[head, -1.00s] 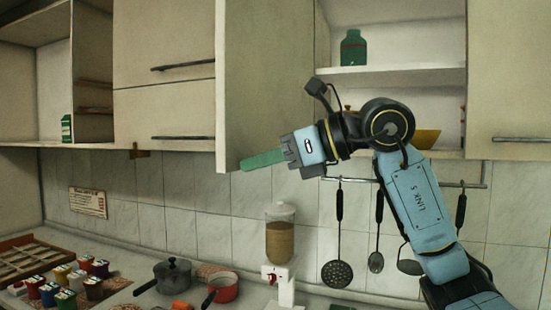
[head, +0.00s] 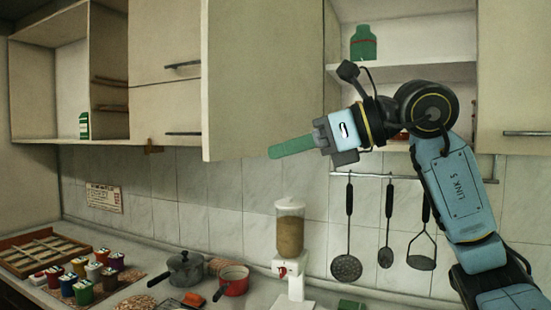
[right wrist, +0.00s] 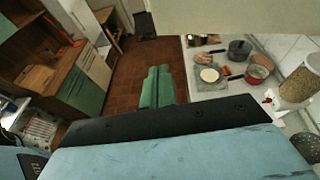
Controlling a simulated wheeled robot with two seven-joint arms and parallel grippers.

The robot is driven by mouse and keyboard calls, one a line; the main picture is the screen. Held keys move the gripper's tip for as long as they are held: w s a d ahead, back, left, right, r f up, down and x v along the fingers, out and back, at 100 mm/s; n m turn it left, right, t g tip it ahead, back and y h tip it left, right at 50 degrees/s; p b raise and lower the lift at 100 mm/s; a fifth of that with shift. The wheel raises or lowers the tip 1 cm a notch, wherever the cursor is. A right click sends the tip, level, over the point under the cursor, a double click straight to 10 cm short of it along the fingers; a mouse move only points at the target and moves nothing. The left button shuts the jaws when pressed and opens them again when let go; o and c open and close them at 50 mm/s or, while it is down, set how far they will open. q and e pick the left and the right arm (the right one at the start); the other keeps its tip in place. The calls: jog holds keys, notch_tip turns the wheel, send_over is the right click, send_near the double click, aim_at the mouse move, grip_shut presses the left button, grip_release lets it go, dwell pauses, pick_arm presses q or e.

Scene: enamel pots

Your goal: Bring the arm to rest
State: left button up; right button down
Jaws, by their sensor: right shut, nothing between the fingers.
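My right gripper (head: 291,147) is raised in front of the wall cabinets, its green fingers together and empty, pointing left. Its fingertips lie in front of the lower edge of the open cabinet door (head: 262,80) in the head view; I cannot tell the gap between them. In the right wrist view the closed green fingers (right wrist: 157,88) show above the floor, with nothing between them. My right arm reaches up from the lower right corner of the head view. My left gripper is in neither view.
Below are a grey pot (head: 185,269), a red pot (head: 233,281), a dispenser (head: 290,235) and several colourful small containers (head: 83,290). Utensils hang from a rail, including a skimmer (head: 346,266). A green jar (head: 363,43) stands on the open shelf.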

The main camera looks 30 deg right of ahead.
jog(key=s+d+r, duration=0.2)
jog(key=s, duration=0.4)
jog(key=shift+s+b, duration=0.15)
jog(key=shift+b, duration=0.25)
